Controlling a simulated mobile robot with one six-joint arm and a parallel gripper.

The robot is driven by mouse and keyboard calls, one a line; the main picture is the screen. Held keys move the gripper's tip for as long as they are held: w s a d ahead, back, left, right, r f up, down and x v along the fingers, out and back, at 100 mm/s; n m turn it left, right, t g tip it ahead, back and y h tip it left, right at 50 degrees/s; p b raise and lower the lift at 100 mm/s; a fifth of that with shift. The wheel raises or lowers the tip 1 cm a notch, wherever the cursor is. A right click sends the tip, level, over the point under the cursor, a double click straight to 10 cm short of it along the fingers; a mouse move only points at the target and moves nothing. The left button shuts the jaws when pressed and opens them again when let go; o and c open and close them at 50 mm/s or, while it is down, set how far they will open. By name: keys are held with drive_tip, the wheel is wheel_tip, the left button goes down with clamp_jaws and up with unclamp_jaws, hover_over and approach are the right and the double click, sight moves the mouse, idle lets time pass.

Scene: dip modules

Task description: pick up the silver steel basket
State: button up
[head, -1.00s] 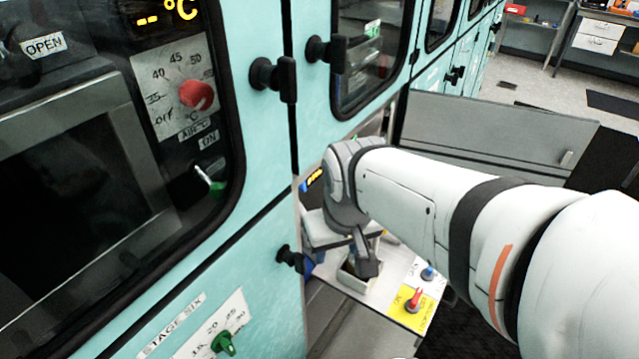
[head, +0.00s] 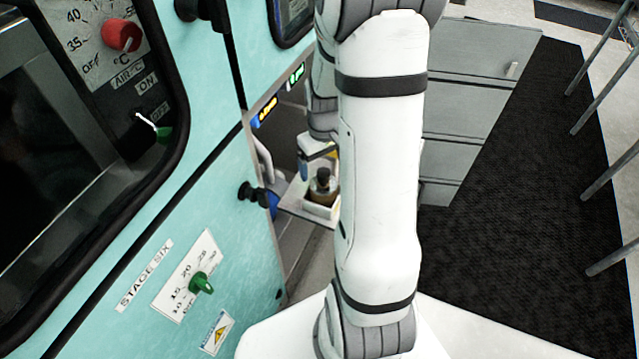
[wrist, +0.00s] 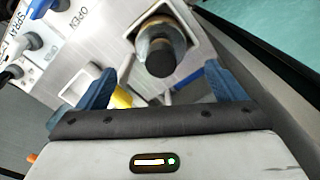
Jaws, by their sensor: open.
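I cannot clearly make out a silver steel basket in either view. My gripper (wrist: 160,72) shows in the wrist view with two blue fingers spread apart. A bottle with a black cap (wrist: 159,60) shows between and beyond the fingertips, and I see no contact. It stands in a pale square holder (wrist: 196,42). In the head view, the bottle (head: 322,185) looks amber and its holder (head: 318,208) white, beside my gripper, which is partly hidden by my arm. Grey and yellow shapes between the fingers are too unclear to name.
The teal cabinet wall (head: 225,170) with knobs and black latches stands close on the left. Grey drawers (head: 470,110) are behind my arm. A white panel with plugs (wrist: 40,40) shows in the wrist view.

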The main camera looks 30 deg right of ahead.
sight(323, 184)
wheel_tip(323, 184, down, 8)
drive_tip(key=shift+s+a+f, duration=0.1)
drive_tip(key=shift+f, duration=0.05)
idle(0.4)
drive_tip(key=c, duration=1.2)
